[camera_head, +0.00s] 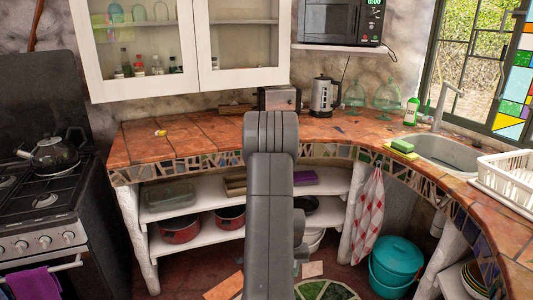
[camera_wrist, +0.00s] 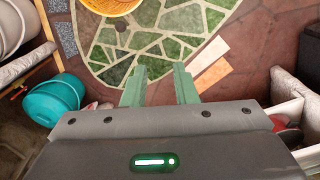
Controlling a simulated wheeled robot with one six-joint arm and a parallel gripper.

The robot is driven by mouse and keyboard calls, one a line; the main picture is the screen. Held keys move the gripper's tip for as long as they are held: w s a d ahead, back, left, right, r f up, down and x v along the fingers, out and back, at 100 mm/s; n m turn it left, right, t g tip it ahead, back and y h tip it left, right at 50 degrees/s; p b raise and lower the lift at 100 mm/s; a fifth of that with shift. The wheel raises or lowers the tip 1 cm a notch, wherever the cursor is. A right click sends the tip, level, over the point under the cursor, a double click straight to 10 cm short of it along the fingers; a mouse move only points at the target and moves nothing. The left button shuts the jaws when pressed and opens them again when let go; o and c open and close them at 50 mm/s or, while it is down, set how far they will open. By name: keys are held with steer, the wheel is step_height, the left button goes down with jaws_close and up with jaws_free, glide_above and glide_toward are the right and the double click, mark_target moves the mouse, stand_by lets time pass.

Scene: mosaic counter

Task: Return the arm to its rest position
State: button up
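My gripper (camera_wrist: 160,74) shows in the wrist view with two green fingers held apart and nothing between them. It points down over the floor, above a green and white mosaic patch (camera_wrist: 165,22). In the head view my grey arm stands upright in the middle, in front of the counter (camera_head: 200,137), and my gripper is hidden there.
The curved tiled counter carries a kettle (camera_head: 324,96), a toaster (camera_head: 279,99), a sponge (camera_head: 402,146) and a dish rack (camera_head: 505,180). A stove (camera_head: 45,200) stands at left. A teal bucket (camera_head: 395,265) stands on the floor at right; open floor lies below the gripper.

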steer(key=shift+w+a+r+p, duration=0.1)
steer(key=shift+a+r+p, duration=0.15)
steer(key=shift+r, duration=0.35)
steer(key=shift+w+a+r+p, duration=0.1)
steer(key=shift+a+r+p, duration=0.15)
steer(key=shift+r, duration=0.4)
steer(key=shift+w+a+r+p, duration=0.1)
steer(key=shift+a+r+p, duration=0.15)
steer(key=shift+r, duration=0.35)
steer(key=shift+d, duration=0.1)
